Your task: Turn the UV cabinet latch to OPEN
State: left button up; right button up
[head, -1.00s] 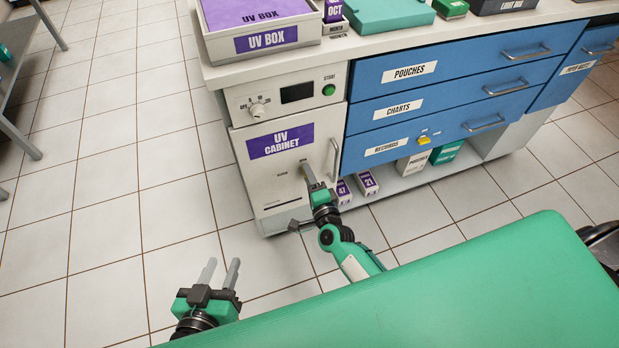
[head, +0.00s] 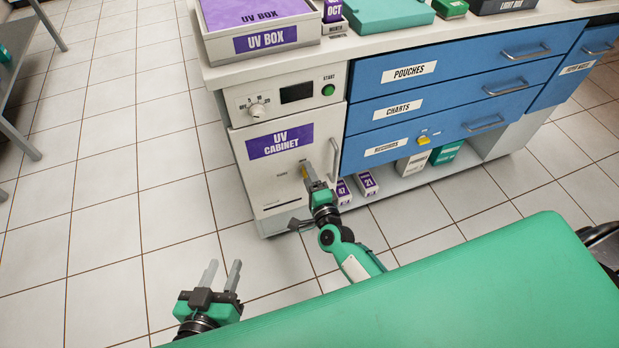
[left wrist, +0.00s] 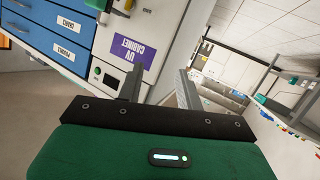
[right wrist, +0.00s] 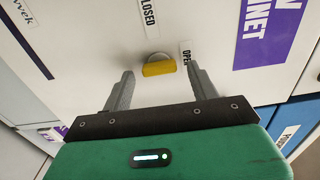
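The UV cabinet (head: 262,185) is a white door with a purple label, below a control panel. Its yellow latch (right wrist: 158,66) shows in the right wrist view, its long side running roughly toward the OPEN word (right wrist: 185,54); the CLOSED word (right wrist: 148,16) is above it in that picture. In the head view only a yellow sliver of latch (head: 304,172) shows beside a finger. My right gripper (right wrist: 163,84) is open, its fingertips apart on either side, just short of the latch, with no visible contact. My left gripper (head: 223,270) is open and empty over the floor.
A vertical door handle (head: 335,158) is right of the latch. Blue drawers (head: 440,100) stand to the right, with boxes on the low shelf (head: 405,192). A green padded surface (head: 450,275) fills the near right. The tiled floor (head: 120,190) at left is clear.

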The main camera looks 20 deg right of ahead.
pick_arm(q)
jog(key=shift+w+r, duration=0.15)
jog(key=shift+w, duration=0.05)
jog(key=shift+s+a+f+g+y+p, duration=0.1)
jog(key=shift+a+f+g+y+p, duration=0.2)
jog(key=shift+a+g, duration=0.2)
jog(key=shift+s+a+f+g+y+p, duration=0.1)
jog(key=shift+a+g+y+p, duration=0.1)
jog(key=shift+a+g+p, duration=0.25)
pick_arm(e)
jog(key=s, duration=1.4)
jog(key=shift+d, duration=0.2)
pick_arm(q)
jog(key=shift+w, duration=0.1)
pick_arm(e)
jog(key=shift+w, duration=0.1)
